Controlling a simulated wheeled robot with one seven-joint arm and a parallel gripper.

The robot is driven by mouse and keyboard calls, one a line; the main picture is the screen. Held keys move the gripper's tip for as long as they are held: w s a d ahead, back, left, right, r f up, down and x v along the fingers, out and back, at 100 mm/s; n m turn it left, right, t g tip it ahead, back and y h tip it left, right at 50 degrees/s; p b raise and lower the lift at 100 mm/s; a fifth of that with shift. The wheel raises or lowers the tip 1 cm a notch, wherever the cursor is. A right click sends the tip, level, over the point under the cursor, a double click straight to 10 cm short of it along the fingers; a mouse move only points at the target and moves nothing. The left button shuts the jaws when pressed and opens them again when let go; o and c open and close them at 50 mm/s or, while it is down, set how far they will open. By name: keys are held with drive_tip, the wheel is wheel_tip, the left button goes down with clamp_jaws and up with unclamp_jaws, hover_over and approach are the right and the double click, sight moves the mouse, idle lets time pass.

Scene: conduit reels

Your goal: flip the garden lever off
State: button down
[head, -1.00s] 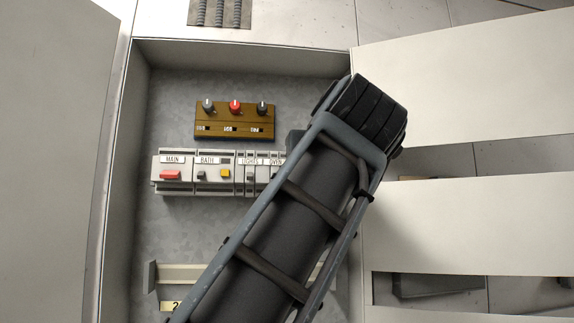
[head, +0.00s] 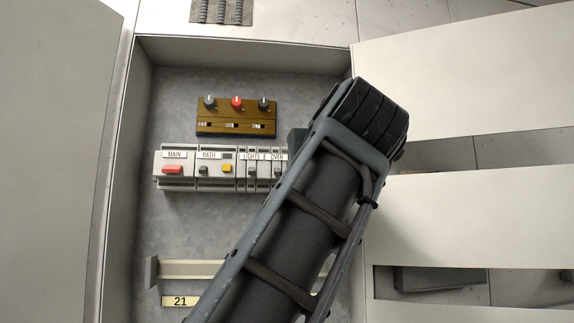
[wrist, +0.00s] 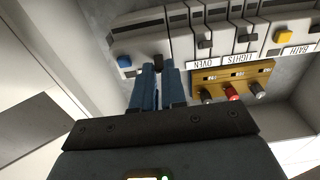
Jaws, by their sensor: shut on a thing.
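In the wrist view my gripper (wrist: 158,74) has its two blue fingers closed around a small dark lever (wrist: 158,62) on the breaker row. This lever sits beyond the OVEN breaker (wrist: 205,44), on the blue button's side. Its own label is hidden behind my gripper, so I cannot read the word garden. Its exact tilt is unclear. In the head view the breaker row (head: 205,182) shows MAIN, BATH, LIGHTS and OVEN labels; its right end, the gripped lever and my fingers are hidden behind my arm.
A brown panel (head: 236,117) with three knobs is mounted above the breakers. A blue button (wrist: 124,61) is close beside my fingers. The cabinet's side wall (wrist: 62,60) is near my gripper. Below the breakers are an empty rail (head: 195,269) and a 21 plate (head: 180,301).

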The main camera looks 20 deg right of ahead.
drive_tip(key=shift+w+f+t+h+b, duration=0.1)
drive_tip(key=shift+f+t+h+b, duration=0.3)
drive_tip(key=shift+t+b, duration=1.3)
drive_tip(key=shift+w+f+t+h+b, duration=0.15)
drive_tip(key=shift+f+t+b, duration=0.6)
drive_tip(key=shift+b, duration=1.8)
drive_tip(key=shift+s+f+t+h+b, duration=0.1)
drive_tip(key=shift+f+t+h+b, duration=0.3)
drive_tip(key=shift+t+b, duration=1.3)
drive_tip(key=shift+f+g+b, duration=0.1)
drive_tip(key=shift+g+b, duration=0.15)
drive_tip(key=shift+b, duration=0.25)
drive_tip(key=c, duration=1.2)
unclamp_jaws()
drive_tip(key=shift+b+v, duration=0.75)
drive_tip(key=shift+v, duration=3.15)
